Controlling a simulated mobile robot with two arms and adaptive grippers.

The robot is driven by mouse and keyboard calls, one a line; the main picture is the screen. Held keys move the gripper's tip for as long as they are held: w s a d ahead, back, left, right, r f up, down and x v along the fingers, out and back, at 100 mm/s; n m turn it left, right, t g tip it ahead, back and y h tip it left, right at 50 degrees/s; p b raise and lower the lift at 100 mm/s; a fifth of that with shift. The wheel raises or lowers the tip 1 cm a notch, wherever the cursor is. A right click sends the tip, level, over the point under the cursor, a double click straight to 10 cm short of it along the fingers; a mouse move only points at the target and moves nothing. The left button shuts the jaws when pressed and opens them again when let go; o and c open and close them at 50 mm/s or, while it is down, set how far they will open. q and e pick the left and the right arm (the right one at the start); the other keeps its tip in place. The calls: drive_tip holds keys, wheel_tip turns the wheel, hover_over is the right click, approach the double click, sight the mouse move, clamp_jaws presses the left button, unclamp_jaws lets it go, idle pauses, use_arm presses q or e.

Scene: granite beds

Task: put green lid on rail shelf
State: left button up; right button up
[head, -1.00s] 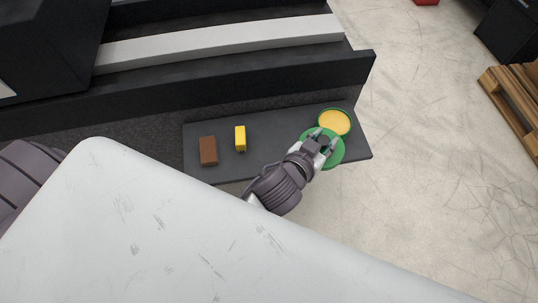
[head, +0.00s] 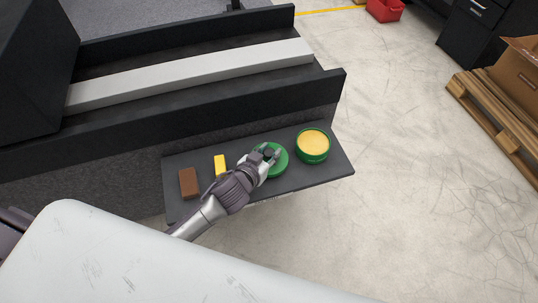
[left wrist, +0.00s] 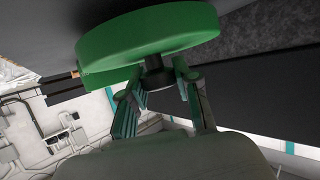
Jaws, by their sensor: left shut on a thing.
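The round green lid (head: 278,162) is in my left gripper (head: 267,154); it also fills the upper part of the left wrist view (left wrist: 150,33). My left gripper's fingers (left wrist: 160,92) are shut on the lid's dark knob. The lid is over the dark grey shelf (head: 325,172), between the yellow block and the green pot; I cannot tell whether it touches the shelf. The green pot (head: 313,146) with yellow contents stands open on the shelf's right part, apart from the lid. My right gripper is not in view.
A brown block (head: 188,183) and a yellow block (head: 220,166) are on the shelf's left part. The dark machine bed wall (head: 200,118) rises behind it, with a pale rail (head: 190,74) beyond. A wooden pallet (head: 495,120) is at the far right.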

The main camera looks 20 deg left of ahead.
use_arm(q)
drive_tip(key=shift+f, duration=0.65)
drive_tip(key=o, duration=1.1)
drive_tip(key=shift+f, duration=0.15)
drive_tip(key=shift+c, duration=0.2)
drive_tip(key=shift+r, duration=0.3)
drive_tip(key=v, duration=1.2)
drive_tip(key=shift+f+p, duration=0.1)
drive_tip(key=shift+p, duration=0.25)
